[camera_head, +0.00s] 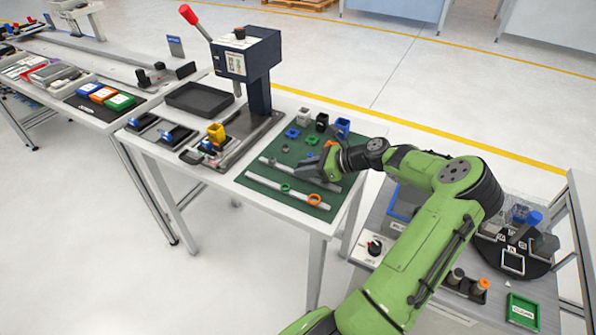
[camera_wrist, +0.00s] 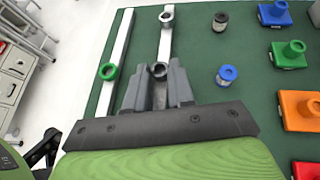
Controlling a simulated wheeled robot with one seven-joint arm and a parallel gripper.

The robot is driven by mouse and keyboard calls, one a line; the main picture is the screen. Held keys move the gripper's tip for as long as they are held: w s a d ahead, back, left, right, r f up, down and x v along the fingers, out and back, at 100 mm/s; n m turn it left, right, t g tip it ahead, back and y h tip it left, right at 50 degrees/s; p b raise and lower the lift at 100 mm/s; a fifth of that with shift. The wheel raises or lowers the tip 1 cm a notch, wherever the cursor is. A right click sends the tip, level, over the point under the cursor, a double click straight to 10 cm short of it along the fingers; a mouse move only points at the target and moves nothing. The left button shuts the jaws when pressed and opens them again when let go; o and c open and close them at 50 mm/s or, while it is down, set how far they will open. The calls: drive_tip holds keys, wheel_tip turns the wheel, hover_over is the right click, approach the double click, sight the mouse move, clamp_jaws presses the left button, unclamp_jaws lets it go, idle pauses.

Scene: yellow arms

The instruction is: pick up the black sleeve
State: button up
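A dark ring-shaped sleeve (camera_wrist: 159,70), which I take for the black sleeve, sits on the right-hand pale rail in the wrist view. My gripper (camera_wrist: 160,74) is over that rail, with one grey fingertip on each side of the sleeve. The fingers look spread, with a gap between them where the rail shows. Whether either finger touches the sleeve cannot be told. In the head view my gripper (camera_head: 318,165) reaches low over the green mat (camera_head: 258,184) and hides the sleeve.
A grey ring (camera_wrist: 166,18) sits farther along the same rail. A green ring (camera_wrist: 107,71) is on the neighbouring rail. A black-topped cylinder (camera_wrist: 221,20) and a blue-topped cylinder (camera_wrist: 228,73) stand to the right, before several coloured blocks. A press (camera_head: 255,62) stands left of the mat.

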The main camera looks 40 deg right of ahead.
clamp_jaws()
